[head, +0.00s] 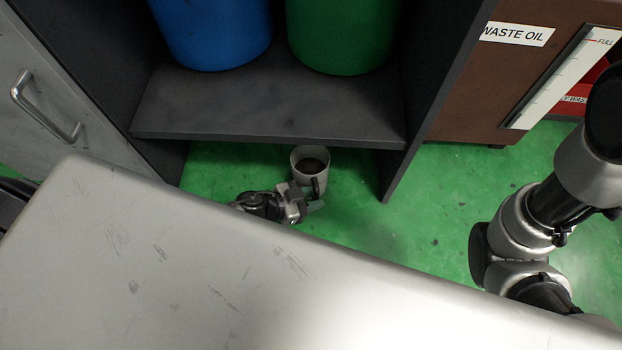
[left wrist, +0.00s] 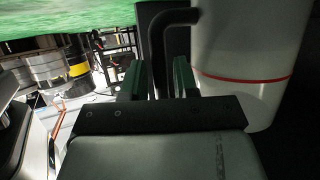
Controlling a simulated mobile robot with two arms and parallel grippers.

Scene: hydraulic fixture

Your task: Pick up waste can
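The waste can (head: 310,168) is a pale, mug-like can with dark contents and a dark side handle. It stands upright on the green floor under the shelf. In the left wrist view its pale wall (left wrist: 240,85) with a red line fills the right side. My left gripper (head: 306,199) is at the can's near side, by the handle. In the left wrist view the fingers (left wrist: 159,78) are apart, and the dark handle (left wrist: 158,45) shows between them, with no clear grip on it. My right gripper is out of view.
The grey shelf (head: 260,118) above the can holds a blue drum (head: 212,30) and a green drum (head: 342,35). A pale worktop (head: 180,260) lies in front and hides most of my left arm. Green floor (head: 440,200) is clear at right.

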